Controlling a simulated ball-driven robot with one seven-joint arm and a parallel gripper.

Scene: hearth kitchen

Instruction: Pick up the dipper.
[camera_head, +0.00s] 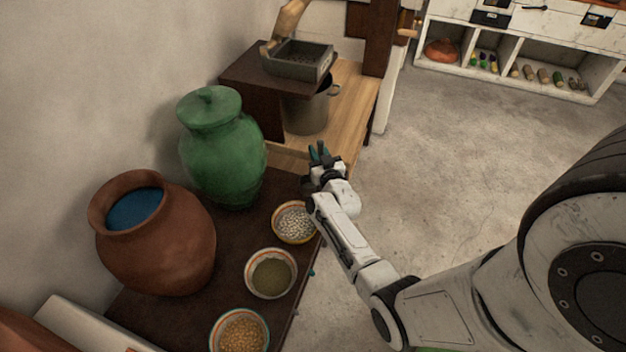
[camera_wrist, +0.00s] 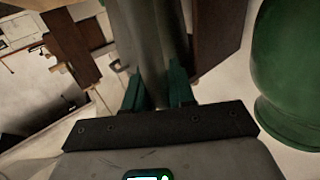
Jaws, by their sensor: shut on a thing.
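My gripper (camera_head: 319,155) is at the far end of the dark counter, in front of the metal pot, with its teal fingertips pointing away. In the wrist view my gripper (camera_wrist: 158,88) has its two teal fingers shut on a narrow grey upright piece, which I take to be the dipper (camera_wrist: 154,65). Its outline blends with the grey pot behind it. The rest of the dipper is hidden or too small to make out, and it does not show clearly in the head view.
The metal pot (camera_head: 306,112) stands on a wooden surface below a grey tray (camera_head: 297,62). A green jar (camera_head: 215,150) is left of my gripper. A brown jar (camera_head: 160,245) and bowls of white (camera_head: 293,222), green (camera_head: 270,273) and yellow (camera_head: 240,331) grains line the counter. Open floor lies right.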

